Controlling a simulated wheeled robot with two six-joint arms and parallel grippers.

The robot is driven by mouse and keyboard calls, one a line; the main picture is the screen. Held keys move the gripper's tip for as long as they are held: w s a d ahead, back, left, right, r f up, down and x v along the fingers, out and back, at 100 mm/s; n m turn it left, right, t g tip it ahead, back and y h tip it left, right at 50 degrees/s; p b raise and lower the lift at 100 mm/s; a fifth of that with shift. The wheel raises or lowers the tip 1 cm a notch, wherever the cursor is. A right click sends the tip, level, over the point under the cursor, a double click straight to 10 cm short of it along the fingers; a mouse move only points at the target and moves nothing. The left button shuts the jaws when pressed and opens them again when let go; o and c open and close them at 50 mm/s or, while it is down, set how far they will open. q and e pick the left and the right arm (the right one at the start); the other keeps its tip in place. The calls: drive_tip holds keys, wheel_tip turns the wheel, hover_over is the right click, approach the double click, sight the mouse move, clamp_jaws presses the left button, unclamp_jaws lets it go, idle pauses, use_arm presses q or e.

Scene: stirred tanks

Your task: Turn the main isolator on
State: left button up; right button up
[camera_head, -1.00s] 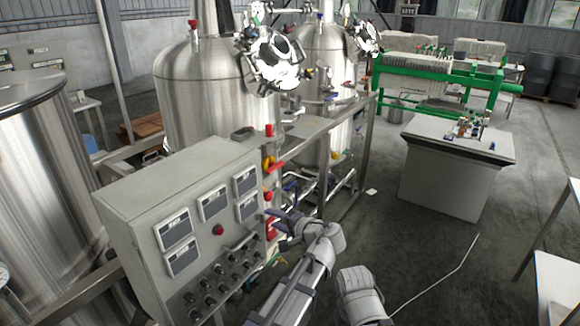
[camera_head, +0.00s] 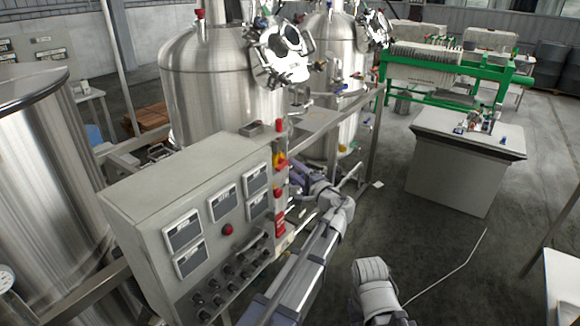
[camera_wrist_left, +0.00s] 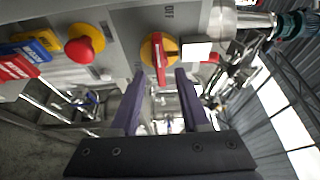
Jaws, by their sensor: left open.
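The main isolator (camera_head: 280,160) is a red handle on a yellow disc, high on the right face of the grey control cabinet. In the left wrist view the isolator (camera_wrist_left: 158,48) faces my fingers, and an OFF mark shows above it. Its red handle runs up and down in that picture, in line with the mark. My left gripper (camera_head: 295,171) is by the cabinet's right face, close to the isolator. In the wrist view this gripper (camera_wrist_left: 160,74) is open, with a dark finger on each side of the handle's lower end. I see no clear contact. My right gripper is not seen.
A red mushroom button (camera_wrist_left: 85,43) sits beside the isolator, with red, yellow and blue labels farther along. The cabinet's front (camera_head: 150,225) carries meters and several knobs. Steel tanks (camera_head: 215,95) and pipework stand behind. The floor (camera_head: 440,245) at right is mostly clear.

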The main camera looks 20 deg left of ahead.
sight(281, 163)
use_arm(q)
drive_tip(key=shift+x, duration=1.5)
clamp_jaws()
